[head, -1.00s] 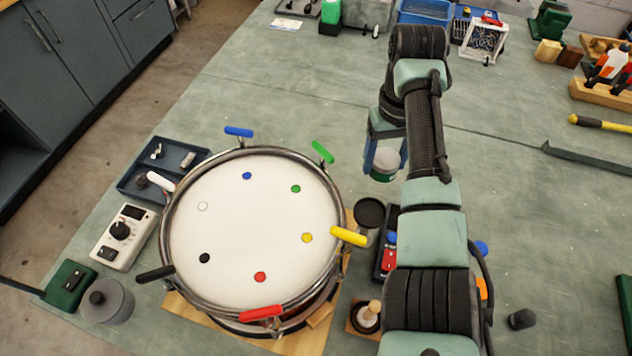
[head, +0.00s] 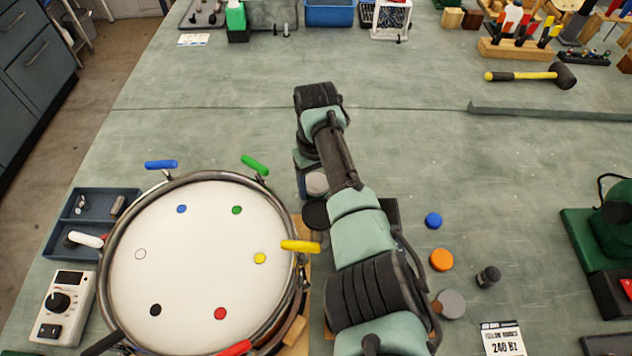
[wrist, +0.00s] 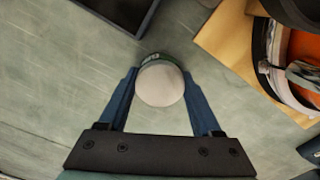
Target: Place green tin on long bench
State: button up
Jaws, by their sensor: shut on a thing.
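The green tin (wrist: 160,84) is between the two blue fingers of my gripper (wrist: 160,78) in the wrist view. Its pale round end faces the camera, and only a thin green edge with lettering shows. In the head view the tin (head: 317,183) shows as a pale disc, partly hidden by my arm, right of the drum's green lug. My gripper is shut on it. The long bench (head: 230,100) is the wide grey-green top beneath. I cannot tell whether the tin touches it.
The drum (head: 190,260) with coloured lugs stands left of my arm. A black round-topped thing (head: 315,214) is close to the tin. The bench beyond the drum is largely clear.

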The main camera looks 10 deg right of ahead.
aim_at(316, 182)
jog(key=shift+f, duration=0.1)
jog(key=o, duration=1.4)
notch_tip(316, 182, up, 12)
jog(key=shift+r, duration=0.15)
jog(key=shift+a, duration=0.1)
